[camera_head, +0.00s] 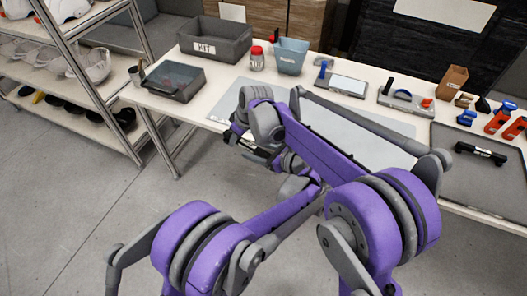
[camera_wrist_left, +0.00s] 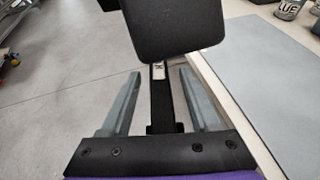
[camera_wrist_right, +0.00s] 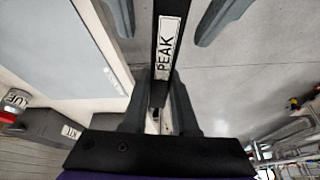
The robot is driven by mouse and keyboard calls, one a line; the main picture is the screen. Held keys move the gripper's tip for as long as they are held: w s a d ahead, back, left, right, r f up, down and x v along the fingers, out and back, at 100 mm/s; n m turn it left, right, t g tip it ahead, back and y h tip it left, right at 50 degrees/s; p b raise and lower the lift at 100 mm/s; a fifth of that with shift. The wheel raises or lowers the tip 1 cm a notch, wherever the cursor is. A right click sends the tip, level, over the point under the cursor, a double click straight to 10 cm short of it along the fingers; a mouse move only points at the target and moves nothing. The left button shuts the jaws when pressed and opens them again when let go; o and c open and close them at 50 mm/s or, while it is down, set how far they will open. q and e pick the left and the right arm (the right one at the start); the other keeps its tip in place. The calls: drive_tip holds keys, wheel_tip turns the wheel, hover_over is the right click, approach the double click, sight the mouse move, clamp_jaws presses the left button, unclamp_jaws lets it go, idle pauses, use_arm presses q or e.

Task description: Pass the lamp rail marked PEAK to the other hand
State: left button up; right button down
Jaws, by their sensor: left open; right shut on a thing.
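The black lamp rail (camera_wrist_right: 167,50) has a white label reading PEAK, seen in the right wrist view. My right gripper (camera_wrist_right: 156,92) is shut on the rail near one end. My left gripper (camera_wrist_left: 160,76) is open, its fingers on either side of the rail with gaps to it. The rail (camera_wrist_left: 160,105) runs down between these fingers in the left wrist view, where only part of its label shows. A dark rounded block covers the rail's upper part there. In the head view my arms mostly hide both grippers and the rail.
The work table (camera_head: 150,100) holds a KIT bin (camera_head: 215,42), a dark tray (camera_head: 172,82), a red-lidded jar (camera_head: 257,60) and a blue bin (camera_head: 291,57). Another black bar (camera_head: 481,153) lies on the right-hand grey tray (camera_head: 460,185). A shelf rack stands left; open floor lies before the table.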

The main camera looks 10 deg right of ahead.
use_arm(q)
clamp_jaws()
use_arm(e)
drive_tip(key=c, duration=0.6)
unclamp_jaws()
